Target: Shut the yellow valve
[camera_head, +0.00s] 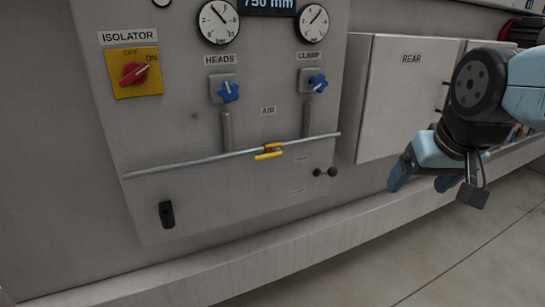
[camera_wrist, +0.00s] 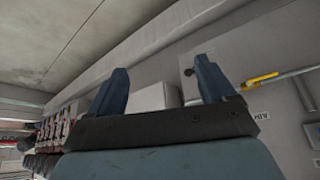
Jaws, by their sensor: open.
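The yellow valve (camera_head: 269,152) sits on a thin horizontal pipe across the lower part of the grey panel, under the AIR label. Its yellow handle lies roughly along the pipe. In the wrist view the yellow valve handle (camera_wrist: 262,79) shows at the right, beyond the right finger. My gripper (camera_head: 425,180) is to the right of the valve, in front of the cabinet's lower right, clear of the panel. In the wrist view my gripper (camera_wrist: 165,85) has its two fingers wide apart with nothing between them.
Above the pipe are two blue knobs (camera_head: 229,92) (camera_head: 318,83) under gauges. A red isolator switch (camera_head: 134,73) on a yellow plate is at upper left. A black knob (camera_head: 325,172) sits right of the valve. A ledge (camera_head: 200,275) runs below; the floor (camera_head: 450,265) is clear.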

